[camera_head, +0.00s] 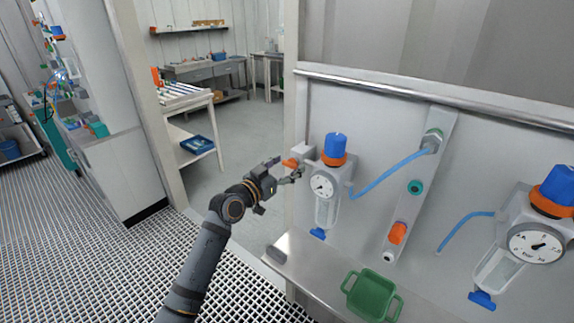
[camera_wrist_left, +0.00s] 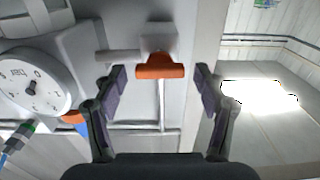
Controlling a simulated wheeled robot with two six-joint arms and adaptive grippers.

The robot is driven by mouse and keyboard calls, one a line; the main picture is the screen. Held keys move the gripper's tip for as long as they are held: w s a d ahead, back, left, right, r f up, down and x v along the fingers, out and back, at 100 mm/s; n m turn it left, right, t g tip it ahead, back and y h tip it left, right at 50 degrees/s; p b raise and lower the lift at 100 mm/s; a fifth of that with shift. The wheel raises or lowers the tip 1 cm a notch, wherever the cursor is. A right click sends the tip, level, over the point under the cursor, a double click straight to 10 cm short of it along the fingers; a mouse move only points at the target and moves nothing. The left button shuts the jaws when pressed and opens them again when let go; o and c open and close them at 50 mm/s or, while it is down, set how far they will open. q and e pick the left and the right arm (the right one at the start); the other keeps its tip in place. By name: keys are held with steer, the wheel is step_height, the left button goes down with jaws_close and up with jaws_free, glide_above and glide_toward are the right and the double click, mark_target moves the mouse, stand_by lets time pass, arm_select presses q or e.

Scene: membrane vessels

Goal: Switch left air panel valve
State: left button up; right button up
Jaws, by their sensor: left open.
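The left air panel valve has an orange handle (camera_head: 290,163) on the left side of the left regulator (camera_head: 334,170), which has a blue knob and a round gauge. In the left wrist view the orange handle (camera_wrist_left: 160,70) lies crosswise between my fingertips, with visible space on both sides. My left gripper (camera_head: 286,172) is open and close to the handle, and its fingers also show in the left wrist view (camera_wrist_left: 160,82). I cannot tell how far the fingertips are from the handle in depth. My right gripper is not in view.
A second regulator (camera_head: 535,240) is at the right. Between them is a manifold strip with another orange handle (camera_head: 398,233) and blue hoses (camera_head: 390,172). A green tray (camera_head: 371,296) rests on the metal ledge below. A doorway with open floor (camera_head: 240,130) lies left of the panel.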

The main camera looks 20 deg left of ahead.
arm_select(q)
steer(key=shift+w+d, duration=0.1)
steer(key=shift+w, duration=0.1)
steer(key=c, duration=1.2)
steer(key=shift+o, duration=0.2)
